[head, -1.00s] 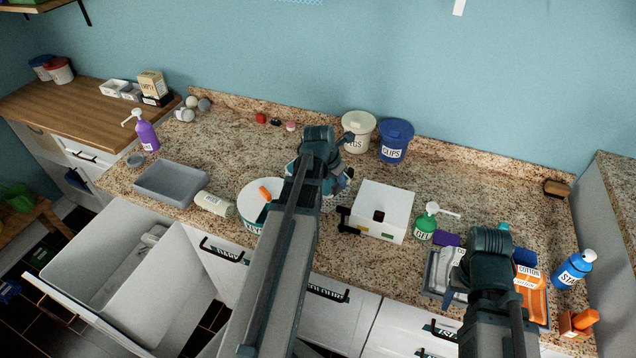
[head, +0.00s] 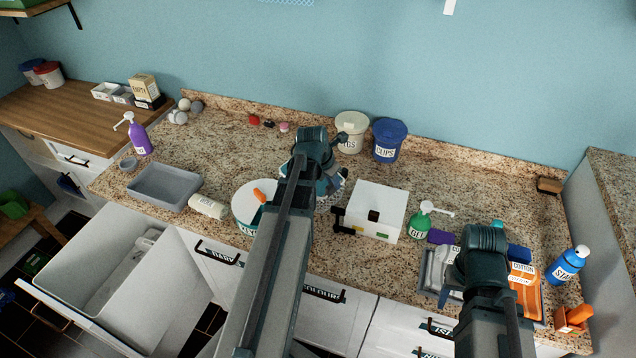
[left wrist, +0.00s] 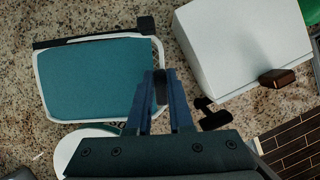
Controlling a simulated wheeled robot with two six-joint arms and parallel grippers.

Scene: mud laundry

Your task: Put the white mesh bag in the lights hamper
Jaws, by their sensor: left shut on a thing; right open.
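A flat teal piece with a white rim and a black strip and tab (left wrist: 92,85) lies by my left fingertips in the left wrist view. It looks like the mesh bag, though no mesh is clear. My left gripper (left wrist: 160,90) is shut at its right edge, low over the counter. In the head view my left gripper (head: 318,172) hides most of it. An open hamper (head: 70,262) is pulled out at lower left with pale cloth inside; its label is out of sight. My right gripper (head: 482,262) is over the tray at right; its fingers are mostly hidden.
A white box (head: 378,205) stands right of my left gripper, a white round tub (head: 245,205) left of it. Pegs and clips buckets (head: 390,140) stand behind. A grey tray (head: 165,187), a green gel bottle (head: 421,225) and a blue bottle (head: 568,265) are also on the counter.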

